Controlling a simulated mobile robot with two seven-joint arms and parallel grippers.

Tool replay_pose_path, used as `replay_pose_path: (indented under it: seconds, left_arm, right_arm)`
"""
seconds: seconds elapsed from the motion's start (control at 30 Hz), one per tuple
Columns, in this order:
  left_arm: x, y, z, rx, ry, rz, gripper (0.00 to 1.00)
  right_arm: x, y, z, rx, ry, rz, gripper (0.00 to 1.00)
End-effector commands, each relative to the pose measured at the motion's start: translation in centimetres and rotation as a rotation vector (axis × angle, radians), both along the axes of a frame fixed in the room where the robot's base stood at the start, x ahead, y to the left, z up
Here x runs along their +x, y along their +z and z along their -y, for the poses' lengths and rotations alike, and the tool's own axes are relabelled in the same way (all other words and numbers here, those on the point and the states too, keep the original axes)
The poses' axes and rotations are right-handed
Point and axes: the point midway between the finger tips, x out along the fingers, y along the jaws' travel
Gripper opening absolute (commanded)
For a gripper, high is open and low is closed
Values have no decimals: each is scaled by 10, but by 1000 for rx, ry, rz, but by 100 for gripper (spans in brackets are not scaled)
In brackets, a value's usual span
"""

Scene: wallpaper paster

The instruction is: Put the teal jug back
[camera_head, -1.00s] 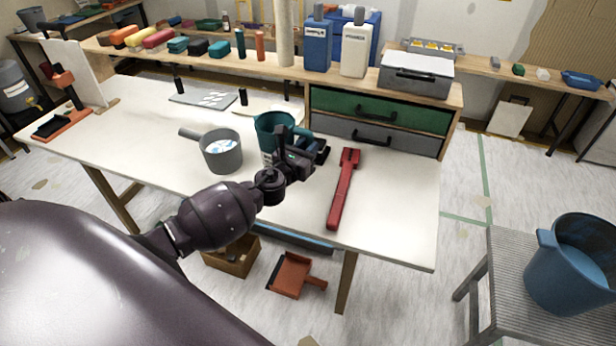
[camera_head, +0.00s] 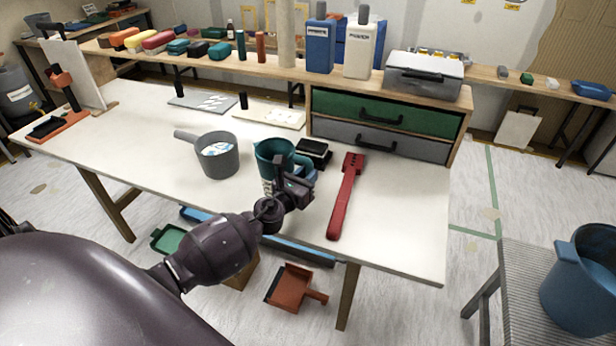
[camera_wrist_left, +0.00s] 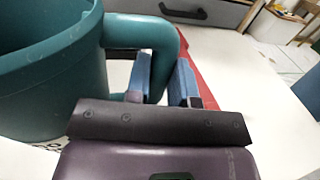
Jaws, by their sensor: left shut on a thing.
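The teal jug (camera_head: 270,153) is upright at the table's front middle, between the grey pot and the red tool. It fills the left of the left wrist view (camera_wrist_left: 50,75), with its handle reaching right. My left gripper (camera_head: 303,178) is at the jug's right side, shut on its handle; the blue finger pads stand on both sides of the handle in the wrist view (camera_wrist_left: 165,80). Whether the jug's base touches the table is hidden by my gripper. My right gripper is not in view.
A grey pot (camera_head: 220,160) with its handle to the left stands left of the jug. A red tool (camera_head: 345,198) lies to the right, and a black box-like item (camera_head: 314,152) lies just behind. Drawers (camera_head: 385,120) stand behind. The table's right front (camera_head: 405,225) is clear.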

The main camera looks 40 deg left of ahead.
Motion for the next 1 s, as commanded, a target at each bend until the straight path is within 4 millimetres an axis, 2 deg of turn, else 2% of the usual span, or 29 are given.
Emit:
replay_pose_path:
  seconds: [0.27, 0.3, 0.47, 0.7, 0.87, 1.0]
  left_arm:
    - [0, -4, 0, 1, 0, -1, 0]
    - [0, -4, 0, 0, 0, 0, 25]
    - [0, -3, 0, 0, 0, 1, 48]
    - [0, -3, 0, 0, 0, 0, 48]
    - [-1, 4, 0, 0, 0, 2, 48]
    - [-22, 0, 1, 0, -1, -2, 48]
  right_arm:
    - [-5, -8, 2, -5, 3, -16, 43]
    - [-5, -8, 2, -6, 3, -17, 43]
    - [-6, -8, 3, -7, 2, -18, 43]
    - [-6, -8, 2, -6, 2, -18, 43]
    - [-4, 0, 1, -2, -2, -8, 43]
    - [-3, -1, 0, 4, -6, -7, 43]
